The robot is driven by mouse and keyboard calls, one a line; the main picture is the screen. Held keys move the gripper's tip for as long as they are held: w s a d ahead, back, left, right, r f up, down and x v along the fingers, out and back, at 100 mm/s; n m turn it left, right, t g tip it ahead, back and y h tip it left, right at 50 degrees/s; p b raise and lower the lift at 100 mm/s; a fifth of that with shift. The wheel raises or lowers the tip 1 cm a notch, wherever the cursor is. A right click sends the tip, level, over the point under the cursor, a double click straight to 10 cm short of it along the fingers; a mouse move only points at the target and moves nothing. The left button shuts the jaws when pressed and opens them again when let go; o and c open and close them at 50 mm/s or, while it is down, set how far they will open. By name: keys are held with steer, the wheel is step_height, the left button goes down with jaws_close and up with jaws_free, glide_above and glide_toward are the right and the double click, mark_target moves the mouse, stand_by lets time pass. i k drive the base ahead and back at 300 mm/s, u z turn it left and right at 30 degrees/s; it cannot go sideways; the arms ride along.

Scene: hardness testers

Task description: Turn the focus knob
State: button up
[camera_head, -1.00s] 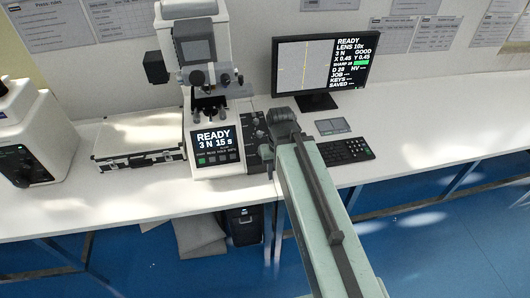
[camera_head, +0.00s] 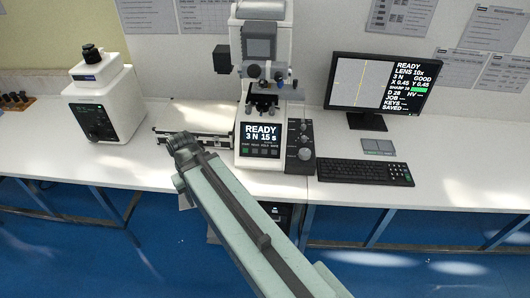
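The white hardness tester (camera_head: 262,60) stands on the bench with a lit panel (camera_head: 262,137) reading READY, 3 N, 15 s. To its right is a black control box (camera_head: 299,135) with several knobs, the largest a round grey one (camera_head: 305,154) near the front. I cannot tell from markings which is the focus knob. My gripper (camera_head: 180,150) is at the far end of my pale green arm, left of the tester and in front of a flat case, apart from the knobs. Its fingers are too small and dark to show whether they are open.
A monitor (camera_head: 380,83) stands right of the tester, with a keyboard (camera_head: 365,171) and a small grey pad (camera_head: 378,147) in front. The flat case (camera_head: 222,134) lies left of the tester. Another white machine (camera_head: 103,98) stands farther left.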

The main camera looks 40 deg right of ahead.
mark_target(304, 153)
steer(key=u, duration=1.1)
steer(key=k, duration=1.25)
steer(key=z, duration=0.65)
steer(key=i, duration=1.5)
